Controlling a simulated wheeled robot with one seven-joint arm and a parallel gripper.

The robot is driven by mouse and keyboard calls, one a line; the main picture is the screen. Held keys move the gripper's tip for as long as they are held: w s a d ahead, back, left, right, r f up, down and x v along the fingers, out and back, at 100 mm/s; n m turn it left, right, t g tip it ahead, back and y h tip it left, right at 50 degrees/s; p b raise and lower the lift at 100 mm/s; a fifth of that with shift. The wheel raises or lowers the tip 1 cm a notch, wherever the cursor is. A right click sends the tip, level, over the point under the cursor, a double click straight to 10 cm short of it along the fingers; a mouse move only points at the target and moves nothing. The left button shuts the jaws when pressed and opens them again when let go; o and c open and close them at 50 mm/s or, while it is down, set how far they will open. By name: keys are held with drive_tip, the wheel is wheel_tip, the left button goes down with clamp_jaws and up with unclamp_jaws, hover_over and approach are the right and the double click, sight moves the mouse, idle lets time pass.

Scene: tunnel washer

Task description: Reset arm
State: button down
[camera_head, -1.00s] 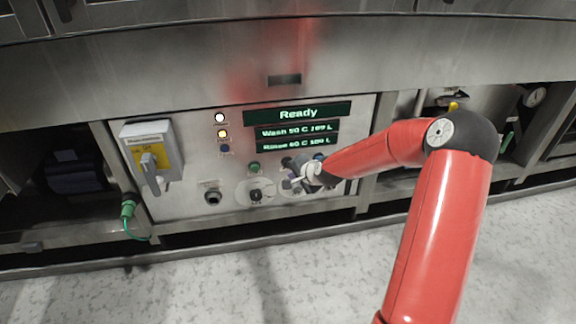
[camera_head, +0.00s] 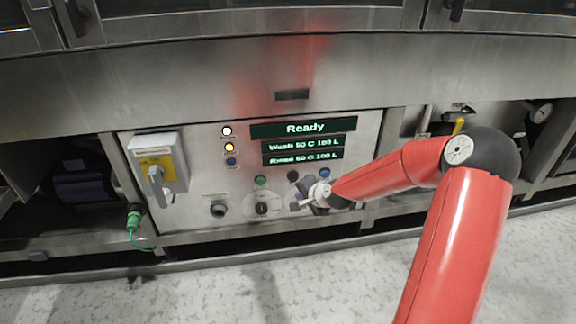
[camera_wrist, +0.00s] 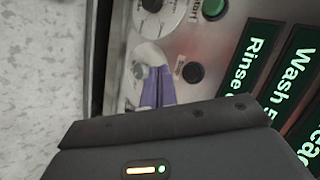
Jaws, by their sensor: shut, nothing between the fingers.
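My gripper (camera_head: 303,204) is at the lower right of the steel control panel (camera_head: 195,205), in front of a round dial plate. In the wrist view its two purple fingers (camera_wrist: 158,72) are together and hold nothing. They cover part of the pale dial plate (camera_wrist: 148,52); I cannot tell whether they touch it. My red arm reaches in from the right with its elbow bent.
The panel has a green display (camera_head: 302,129) reading Ready, a green button (camera_head: 260,181), a dark button (camera_head: 293,176) and a black knob (camera_head: 262,208). A grey switch box (camera_head: 157,165) projects at left. Bare floor lies in front.

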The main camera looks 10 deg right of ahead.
drive_tip(key=s+r+n+g+h, duration=0.1)
drive_tip(key=s+r+n, duration=0.2)
drive_tip(key=s+r, duration=0.4)
drive_tip(key=s+r+n+g+h, duration=0.1)
drive_tip(key=s+r+n, duration=0.3)
drive_tip(key=s, duration=1.3)
drive_tip(key=s+r+n+g+h, duration=0.1)
drive_tip(key=s+r+n, duration=0.3)
drive_tip(key=s+r, duration=0.6)
drive_tip(key=shift+s+a+r+h, duration=0.3)
drive_tip(key=shift+s+r+h, duration=0.1)
drive_tip(key=shift+s, duration=0.55)
drive_tip(key=c, duration=2.2)
unclamp_jaws()
